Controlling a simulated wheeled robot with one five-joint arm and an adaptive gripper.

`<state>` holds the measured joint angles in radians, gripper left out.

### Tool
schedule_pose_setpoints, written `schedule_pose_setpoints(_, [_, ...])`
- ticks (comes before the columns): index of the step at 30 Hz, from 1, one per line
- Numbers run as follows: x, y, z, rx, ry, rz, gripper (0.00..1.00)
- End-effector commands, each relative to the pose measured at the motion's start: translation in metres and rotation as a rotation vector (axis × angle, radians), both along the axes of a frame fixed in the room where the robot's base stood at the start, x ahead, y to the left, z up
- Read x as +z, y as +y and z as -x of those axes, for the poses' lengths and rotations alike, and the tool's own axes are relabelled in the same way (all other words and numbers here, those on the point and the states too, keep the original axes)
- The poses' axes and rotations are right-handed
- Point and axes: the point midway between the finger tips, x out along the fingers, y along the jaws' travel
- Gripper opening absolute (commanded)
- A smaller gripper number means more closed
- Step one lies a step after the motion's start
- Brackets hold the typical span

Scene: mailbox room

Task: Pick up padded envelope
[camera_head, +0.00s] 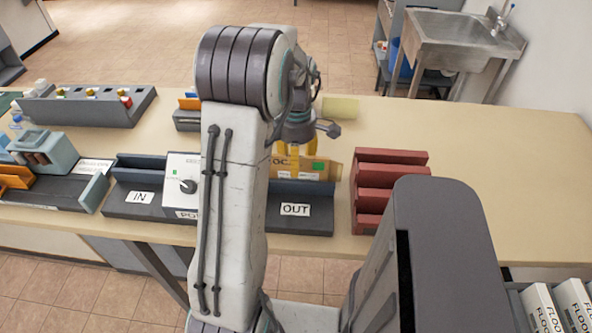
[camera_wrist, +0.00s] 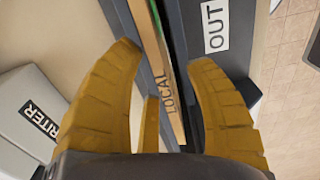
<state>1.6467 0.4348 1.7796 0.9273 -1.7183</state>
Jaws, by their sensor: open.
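A tan envelope-like item (camera_head: 322,170) with a green sticker and partly hidden lettering stands upright in the OUT tray (camera_head: 268,212). In the wrist view the tan item (camera_wrist: 157,48) is seen nearly edge-on and reads LOCAL. I cannot tell for sure that it is padded. My gripper (camera_wrist: 163,56) has yellow fingers spread open, one on either side of its edge, with no clear contact. In the head view my gripper (camera_head: 292,152) is over the OUT tray, partly hidden behind my arm.
Red stepped holders (camera_head: 388,190) stand just right of the OUT tray. A white box (camera_head: 183,185) with a knob stands left, beside the IN tray (camera_head: 138,200). A grey rack (camera_head: 88,106) is at the back left. The table's right side is clear.

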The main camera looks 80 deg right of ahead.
Motion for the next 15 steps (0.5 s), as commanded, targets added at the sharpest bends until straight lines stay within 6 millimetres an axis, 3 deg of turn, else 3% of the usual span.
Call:
schedule_pose_setpoints(4, [-0.0096,0.0002,-0.0001,0.000,0.000,-0.001,0.49])
schedule_pose_setpoints(13, [-0.0112,0.0002,-0.0001,0.000,0.000,0.000,0.51])
schedule_pose_setpoints(15, [-0.0111,0.0002,-0.0001,0.000,0.000,0.000,0.45])
